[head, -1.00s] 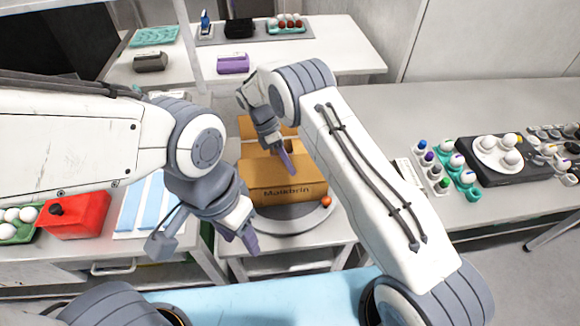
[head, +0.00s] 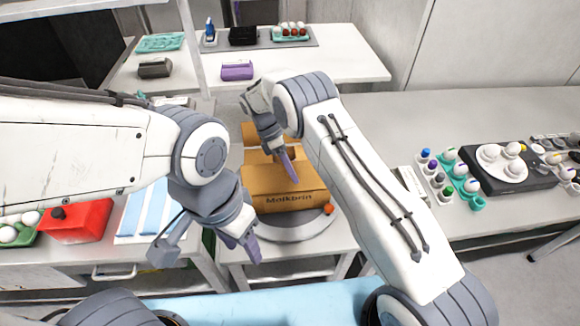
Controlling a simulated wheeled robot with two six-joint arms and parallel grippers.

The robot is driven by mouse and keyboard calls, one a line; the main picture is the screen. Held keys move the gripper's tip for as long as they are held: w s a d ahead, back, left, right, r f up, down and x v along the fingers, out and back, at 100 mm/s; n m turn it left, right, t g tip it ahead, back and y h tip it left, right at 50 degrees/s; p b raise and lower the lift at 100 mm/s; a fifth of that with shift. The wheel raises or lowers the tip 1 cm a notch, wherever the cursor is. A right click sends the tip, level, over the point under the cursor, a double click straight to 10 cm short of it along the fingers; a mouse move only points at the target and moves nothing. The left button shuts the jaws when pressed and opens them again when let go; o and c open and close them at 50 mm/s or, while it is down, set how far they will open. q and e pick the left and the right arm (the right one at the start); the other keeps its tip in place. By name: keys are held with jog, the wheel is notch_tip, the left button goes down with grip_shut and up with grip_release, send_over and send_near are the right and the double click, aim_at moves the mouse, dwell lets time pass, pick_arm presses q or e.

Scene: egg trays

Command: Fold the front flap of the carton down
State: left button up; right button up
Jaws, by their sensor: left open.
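The brown cardboard carton (head: 268,201), printed "Malkbrin" on its front, stands on a round grey turntable (head: 290,231). A raised flap (head: 250,134) shows at its far side. My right gripper (head: 290,168) is over the carton top, its purple fingertip at the front top edge; I cannot tell whether it touches. Its fingers overlap, so its opening is unclear. My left gripper (head: 241,246) is open and empty, in front of and left of the carton, apart from it. My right arm hides the carton's right rear part.
A small orange-red ball (head: 328,209) lies at the turntable's right edge. A red box (head: 80,222) and a blue-striped cloth (head: 146,207) are on the left. Egg cups and a black tray (head: 515,181) stand on the right counter, which has free room behind.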

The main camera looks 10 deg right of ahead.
jog(key=shift+w+a+r, duration=0.15)
jog(key=shift+w+r, duration=0.05)
jog(key=shift+r, duration=0.05)
jog(key=b+v, duration=0.1)
jog(key=v, duration=0.8)
jog(key=shift+r, duration=0.3)
